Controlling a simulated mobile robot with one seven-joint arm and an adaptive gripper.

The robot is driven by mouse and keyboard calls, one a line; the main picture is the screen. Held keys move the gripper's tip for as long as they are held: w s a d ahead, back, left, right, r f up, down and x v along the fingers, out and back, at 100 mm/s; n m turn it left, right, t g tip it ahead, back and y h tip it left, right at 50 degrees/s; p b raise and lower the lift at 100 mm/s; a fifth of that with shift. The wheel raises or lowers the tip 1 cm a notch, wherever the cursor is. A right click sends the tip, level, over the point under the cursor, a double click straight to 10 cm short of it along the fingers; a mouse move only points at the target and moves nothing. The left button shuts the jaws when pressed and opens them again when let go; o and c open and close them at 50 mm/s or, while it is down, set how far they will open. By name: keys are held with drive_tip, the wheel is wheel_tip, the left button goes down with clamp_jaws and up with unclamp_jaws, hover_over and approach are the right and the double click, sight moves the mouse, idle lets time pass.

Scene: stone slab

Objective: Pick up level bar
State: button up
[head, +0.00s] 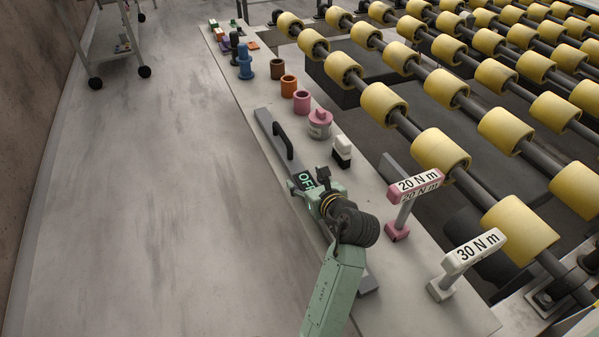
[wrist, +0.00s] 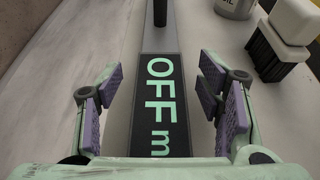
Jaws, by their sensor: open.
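The level bar (head: 299,172) is a long grey bar lying on the narrow pale slab, with a black arched handle (head: 283,140) towards its far end. It has a black display with green "OFF" lettering, which fills the middle of the wrist view (wrist: 160,105). My gripper (head: 311,182) is over the bar at the display, nearer than the handle. In the wrist view its purple-padded fingers (wrist: 161,92) are apart, one on each side of the bar, with nothing between the pads that I can see gripped. My wrist hides part of the bar's near half.
A white-topped black brush (head: 342,151) and a pink-lidded pot (head: 319,123) stand right of the bar. Coloured cylinders (head: 289,86) line the slab beyond. Yellow rollers (head: 441,149) flank the slab; left floor is clear.

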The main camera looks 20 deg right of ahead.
drive_tip(key=shift+w+f, duration=0.15)
drive_tip(key=shift+w, duration=0.15)
drive_tip(key=shift+c, duration=0.3)
clamp_jaws()
idle(0.3)
